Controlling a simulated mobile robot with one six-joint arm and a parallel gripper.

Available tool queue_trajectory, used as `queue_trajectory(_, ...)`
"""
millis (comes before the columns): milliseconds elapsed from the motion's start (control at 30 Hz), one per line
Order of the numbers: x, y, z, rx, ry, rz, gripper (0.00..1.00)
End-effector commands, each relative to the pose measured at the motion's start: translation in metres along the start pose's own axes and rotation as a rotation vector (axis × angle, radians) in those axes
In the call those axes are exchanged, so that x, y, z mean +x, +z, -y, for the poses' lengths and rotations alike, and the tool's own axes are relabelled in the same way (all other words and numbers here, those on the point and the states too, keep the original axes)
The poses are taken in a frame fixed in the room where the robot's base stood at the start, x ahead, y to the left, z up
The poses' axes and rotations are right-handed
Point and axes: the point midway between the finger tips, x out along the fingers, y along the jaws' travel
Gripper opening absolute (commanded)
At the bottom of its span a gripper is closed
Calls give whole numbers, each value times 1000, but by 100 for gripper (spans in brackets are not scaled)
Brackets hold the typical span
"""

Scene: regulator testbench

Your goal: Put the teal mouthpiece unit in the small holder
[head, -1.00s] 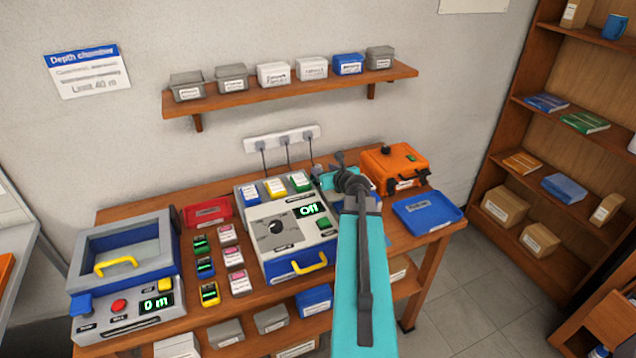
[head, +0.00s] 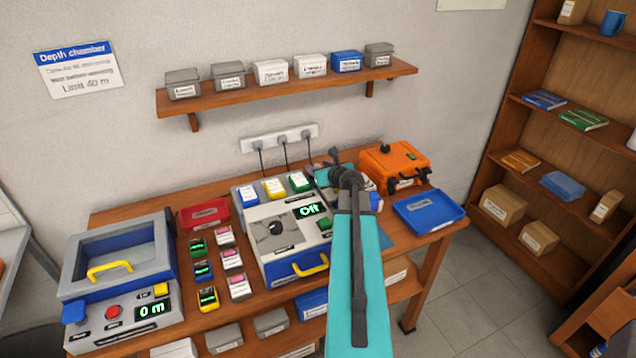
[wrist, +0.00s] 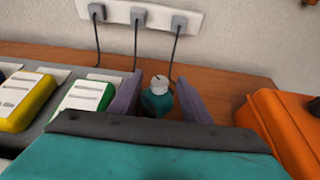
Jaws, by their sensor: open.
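In the wrist view a small teal piece with a pale round top (wrist: 157,102), which looks like the teal mouthpiece unit, stands upright at the back of the wooden bench. My gripper (wrist: 157,86) is open, with one finger on each side of it in the picture. I cannot tell whether the fingers touch it, and its lower part is hidden by my gripper's body. In the head view my arm hides this spot, behind the right end of the grey test unit. I cannot pick out the small holder with certainty.
The grey test unit (head: 270,248) with several coloured cards stands left of my arm. An orange case (head: 395,163) is close on the right, and a blue tray (head: 430,212) lies in front of it. A power strip (wrist: 140,17) with hanging cables is on the wall behind.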

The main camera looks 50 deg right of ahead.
Motion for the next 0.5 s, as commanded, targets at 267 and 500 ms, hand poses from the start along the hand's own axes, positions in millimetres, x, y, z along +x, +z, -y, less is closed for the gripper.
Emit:
queue_trajectory(267, 0, 0, 1, 0, -1, 0, 2)
queue_trajectory(500, 0, 0, 1, 1, -2, 1, 0)
